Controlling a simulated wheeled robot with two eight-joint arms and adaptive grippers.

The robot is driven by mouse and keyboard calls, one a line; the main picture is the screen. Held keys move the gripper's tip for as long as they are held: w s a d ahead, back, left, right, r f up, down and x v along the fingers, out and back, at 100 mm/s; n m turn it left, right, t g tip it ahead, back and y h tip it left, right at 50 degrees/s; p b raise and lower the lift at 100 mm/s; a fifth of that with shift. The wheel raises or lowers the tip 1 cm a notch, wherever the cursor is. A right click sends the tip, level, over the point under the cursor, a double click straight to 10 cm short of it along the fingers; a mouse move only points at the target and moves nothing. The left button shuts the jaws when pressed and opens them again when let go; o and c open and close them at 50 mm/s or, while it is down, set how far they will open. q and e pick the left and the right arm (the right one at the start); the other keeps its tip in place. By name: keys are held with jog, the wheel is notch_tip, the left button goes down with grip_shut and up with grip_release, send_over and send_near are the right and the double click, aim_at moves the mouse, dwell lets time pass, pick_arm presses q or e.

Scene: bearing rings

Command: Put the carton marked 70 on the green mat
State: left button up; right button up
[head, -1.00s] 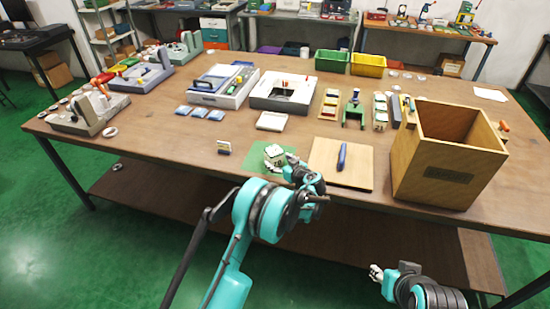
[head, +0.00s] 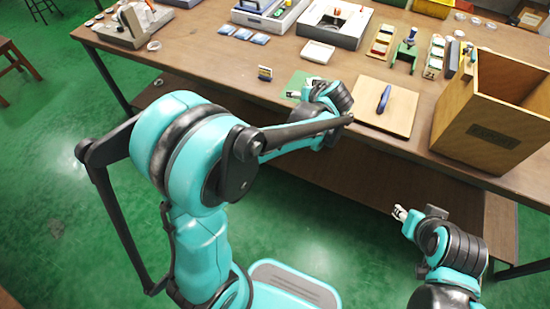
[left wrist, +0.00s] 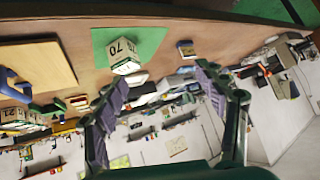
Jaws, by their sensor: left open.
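The white carton marked 70 (left wrist: 124,54) stands on the green mat (left wrist: 147,45) in the left wrist view, which looks upside down. In the head view the green mat (head: 298,80) is partly covered by my left gripper (head: 301,88), and the carton is hard to make out there. My left gripper also shows in the left wrist view (left wrist: 162,77). Its fingers are apart with nothing between them, and the carton is apart from them, beyond the finger on the left. My right gripper (head: 402,214) is off the table's front edge; its jaws are too small to read.
A wooden board with a blue handle (head: 384,98) lies right of the mat, and a tall wooden box (head: 492,130) stands farther right. A small card stand (head: 265,73) is left of the mat. Trays of small cartons (head: 435,56) stand behind.

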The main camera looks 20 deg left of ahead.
pick_arm(q)
jog(key=s+d+m+h, duration=0.1)
jog(key=s+m+h, duration=0.4)
jog(key=s, duration=2.2)
jog(key=shift+d+r+g+h, duration=0.2)
jog(key=shift+r+g+h, duration=0.1)
jog(key=shift+h, duration=0.1)
